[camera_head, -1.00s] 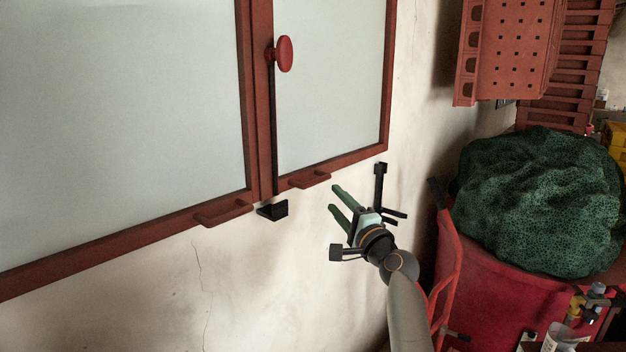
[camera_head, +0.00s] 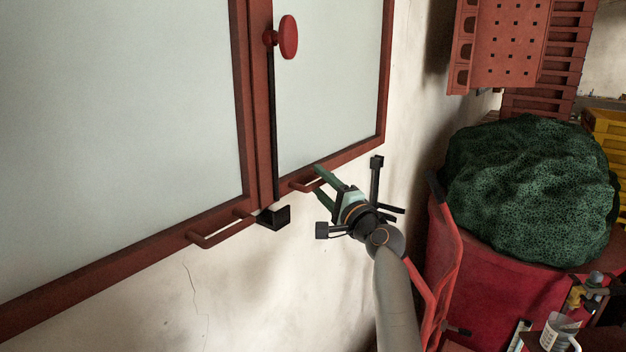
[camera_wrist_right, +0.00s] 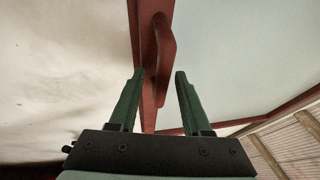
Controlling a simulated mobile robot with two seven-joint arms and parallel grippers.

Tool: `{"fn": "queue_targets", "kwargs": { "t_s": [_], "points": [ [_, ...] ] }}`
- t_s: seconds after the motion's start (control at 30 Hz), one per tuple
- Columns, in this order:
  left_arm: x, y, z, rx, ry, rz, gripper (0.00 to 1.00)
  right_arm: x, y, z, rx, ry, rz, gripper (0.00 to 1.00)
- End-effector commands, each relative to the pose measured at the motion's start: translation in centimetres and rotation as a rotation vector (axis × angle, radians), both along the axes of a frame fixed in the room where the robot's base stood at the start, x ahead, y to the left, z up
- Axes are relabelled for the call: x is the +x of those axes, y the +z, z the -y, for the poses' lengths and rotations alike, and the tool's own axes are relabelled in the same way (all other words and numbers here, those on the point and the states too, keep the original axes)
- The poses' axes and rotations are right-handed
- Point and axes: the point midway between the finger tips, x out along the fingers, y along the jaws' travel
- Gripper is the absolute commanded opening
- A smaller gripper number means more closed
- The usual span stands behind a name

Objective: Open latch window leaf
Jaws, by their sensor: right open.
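The window has two red-framed pale leaves: a left leaf (camera_head: 120,110) and a right leaf (camera_head: 330,80). The rod runs down to a black bracket (camera_head: 274,217) on the wall. The right leaf has a red bar handle (camera_head: 301,186) on its bottom rail; the left leaf has one too (camera_head: 218,234). My right gripper (camera_head: 318,181) is open at the right handle. In the wrist view the handle (camera_wrist_right: 164,45) lies just beyond and between the fingertips (camera_wrist_right: 160,75); contact is unclear. My left gripper is out of view.
A red hand-truck frame (camera_head: 445,250) stands right of my arm, before a red bin (camera_head: 475,270) with a green netted bundle (camera_head: 530,190). Red crates (camera_head: 505,45) hang or stack at upper right. Bottles (camera_head: 560,330) are at lower right. Wall below the window is clear.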

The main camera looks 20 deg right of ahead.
Motion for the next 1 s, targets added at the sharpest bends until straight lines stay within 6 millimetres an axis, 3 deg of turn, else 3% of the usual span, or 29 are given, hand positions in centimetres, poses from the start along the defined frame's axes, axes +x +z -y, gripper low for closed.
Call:
{"fn": "queue_targets", "kwargs": {
  "t_s": [0.3, 0.7, 1.0],
  "points": [
    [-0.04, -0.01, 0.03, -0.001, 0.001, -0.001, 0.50, -0.02, 0.06, 0.09, 0.000, -0.001, 0.001, 0.46],
    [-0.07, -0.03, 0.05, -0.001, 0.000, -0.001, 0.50, -0.01, 0.02, 0.05, 0.000, 0.000, 0.000, 0.01],
    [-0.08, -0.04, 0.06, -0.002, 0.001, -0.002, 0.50, -0.01, 0.00, 0.04, 0.000, 0.000, 0.000, 0.00]
  ]
}}
